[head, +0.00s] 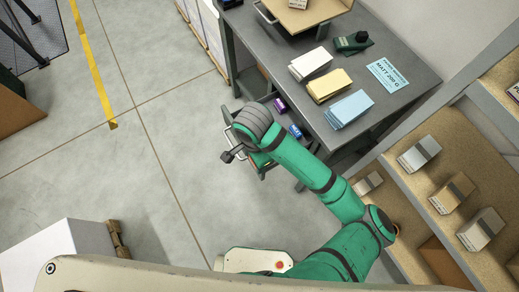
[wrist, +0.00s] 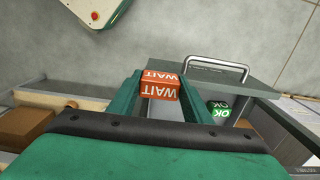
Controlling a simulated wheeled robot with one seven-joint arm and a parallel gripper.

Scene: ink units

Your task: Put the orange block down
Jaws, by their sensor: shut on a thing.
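The orange block (wrist: 160,87), marked WAIT, sits between the two green fingers of my gripper (wrist: 158,80) in the wrist view. The fingers are shut on its sides. It is held over or just inside an open grey drawer (wrist: 240,88); its height above the drawer floor cannot be told. A green block (wrist: 218,112) marked OK lies in the drawer to the right of my gripper. In the head view my wrist hides the orange block and the fingers.
A purple block (head: 280,104) and a blue block (head: 295,131) show by the drawer under the grey table (head: 405,75). Paper stacks stand on the table. A shelf (head: 415,200) with small boxes is at right.

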